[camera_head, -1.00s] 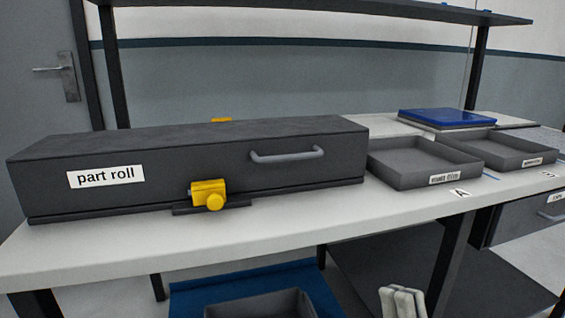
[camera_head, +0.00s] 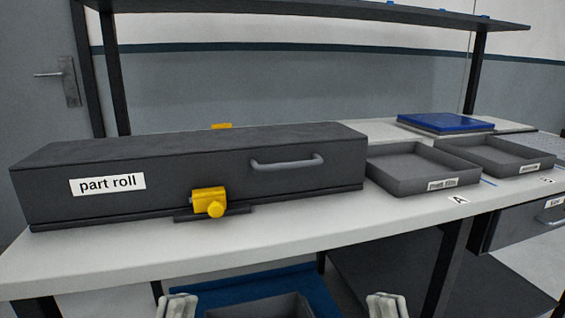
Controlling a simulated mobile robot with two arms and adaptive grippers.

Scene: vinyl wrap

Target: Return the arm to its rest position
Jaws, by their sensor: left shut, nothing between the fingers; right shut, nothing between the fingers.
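My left gripper (camera_head: 177,305) shows at the bottom edge of the head view, left of centre, in front of and below the table edge. My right gripper (camera_head: 387,305) shows at the bottom edge, right of centre, also below the table edge. Both are pale grey, shut and empty, and touch nothing that I can see. Most of both arms is out of view. A long dark box (camera_head: 215,183) labelled "part roll" lies closed on the white table (camera_head: 300,232), with a grey handle (camera_head: 286,163) and a yellow latch (camera_head: 209,202) on its front.
Two grey trays (camera_head: 424,186) (camera_head: 548,164) stand right of the box, with a blue slab (camera_head: 445,122) behind them. A drawer unit (camera_head: 527,222) hangs under the table at right. A dark bin (camera_head: 262,307) stands low between my grippers. The table's front strip is clear.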

